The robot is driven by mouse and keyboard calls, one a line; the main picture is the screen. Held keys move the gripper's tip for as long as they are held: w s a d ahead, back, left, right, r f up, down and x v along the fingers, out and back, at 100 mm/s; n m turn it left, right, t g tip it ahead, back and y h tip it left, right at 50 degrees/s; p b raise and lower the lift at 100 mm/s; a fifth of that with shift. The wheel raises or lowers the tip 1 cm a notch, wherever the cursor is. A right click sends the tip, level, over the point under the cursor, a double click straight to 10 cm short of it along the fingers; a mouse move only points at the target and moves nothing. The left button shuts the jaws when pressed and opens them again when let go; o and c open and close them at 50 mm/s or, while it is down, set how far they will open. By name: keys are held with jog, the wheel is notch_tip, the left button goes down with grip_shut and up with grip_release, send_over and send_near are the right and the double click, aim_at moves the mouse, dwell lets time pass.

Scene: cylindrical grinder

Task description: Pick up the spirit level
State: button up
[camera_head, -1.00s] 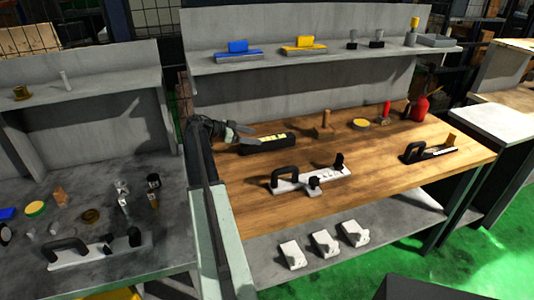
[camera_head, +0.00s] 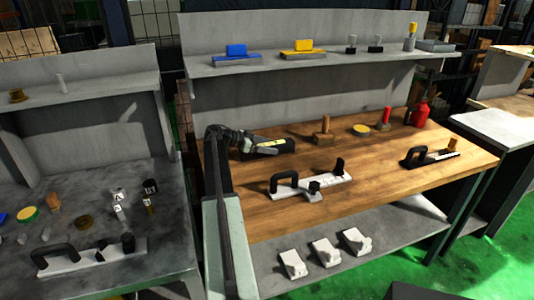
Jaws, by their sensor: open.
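The spirit level (camera_head: 286,146) is a dark bar with a yellow patch on its top. It lies on the left rear part of the wooden bench top. My gripper (camera_head: 264,148) comes from the left and is at the level's left part, covering much of it from this view. The jaws are open. I cannot tell whether a finger touches the level or whether the level lies between the fingers.
A wooden bench (camera_head: 350,168) holds a white handled gauge (camera_head: 325,187) in front, a brown wooden block (camera_head: 323,138), a yellow-topped tin (camera_head: 361,130) and a red bottle (camera_head: 419,115). A shelf (camera_head: 350,58) runs above.

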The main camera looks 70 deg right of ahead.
aim_at(267, 144)
grip_shut()
jog(key=shift+r, duration=0.15)
notch_tip(267, 144, up, 4)
jog(key=p, duration=0.4)
jog(key=s+a, duration=0.1)
jog(key=s, duration=0.4)
jog(key=s+a+p, duration=0.1)
jog(key=s+a, duration=0.1)
jog(key=s, duration=0.3)
jog(key=s+a+r, duration=0.1)
jog(key=s+a, duration=0.1)
jog(key=s, duration=0.3)
jog(key=shift+a, duration=0.15)
